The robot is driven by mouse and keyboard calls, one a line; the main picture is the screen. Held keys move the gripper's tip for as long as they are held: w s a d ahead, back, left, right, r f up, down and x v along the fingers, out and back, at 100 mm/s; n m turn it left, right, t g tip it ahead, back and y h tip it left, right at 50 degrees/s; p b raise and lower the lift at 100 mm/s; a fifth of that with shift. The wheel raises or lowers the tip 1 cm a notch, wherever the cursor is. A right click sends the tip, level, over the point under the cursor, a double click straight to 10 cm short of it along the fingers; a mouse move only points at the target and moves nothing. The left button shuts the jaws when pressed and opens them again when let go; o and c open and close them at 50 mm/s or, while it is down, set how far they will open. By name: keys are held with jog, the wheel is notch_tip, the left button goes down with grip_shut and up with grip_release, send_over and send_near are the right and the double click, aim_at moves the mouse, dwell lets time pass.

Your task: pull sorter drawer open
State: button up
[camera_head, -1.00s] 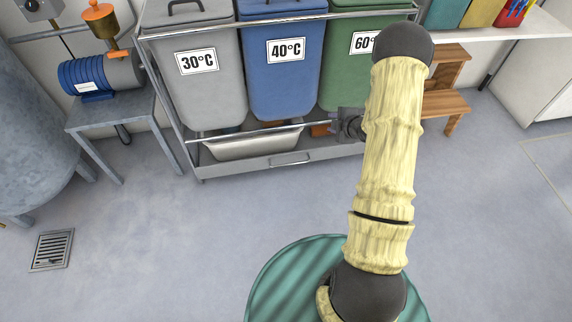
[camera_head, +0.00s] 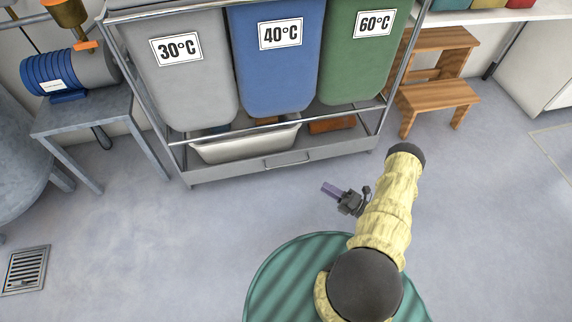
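The sorter drawer (camera_head: 235,169) is the low grey panel along the bottom of the sorter rack (camera_head: 171,152). It looks flush with the rack, so it appears shut. Its thin bar handle (camera_head: 288,162) is at the middle of the front. My gripper (camera_head: 327,188) is in front of the drawer, to the right of and nearer than the handle, and apart from it. Its small purplish fingers point left toward the drawer side. I cannot tell whether they are open or shut, and nothing is visibly held.
Grey (camera_head: 185,85), blue (camera_head: 275,75) and green (camera_head: 360,65) bins stand in the rack above a pale tray (camera_head: 245,146). A wooden step stool (camera_head: 440,93) stands right, a grey metal table (camera_head: 85,118) left. The floor before the drawer is clear. A floor drain (camera_head: 25,269) is lower left.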

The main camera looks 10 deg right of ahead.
jog(key=b, duration=0.2)
send_near(287, 165)
jog(key=x, duration=1)
jog(key=shift+w+f, duration=0.15)
jog(key=shift+f, duration=0.15)
grip_shut()
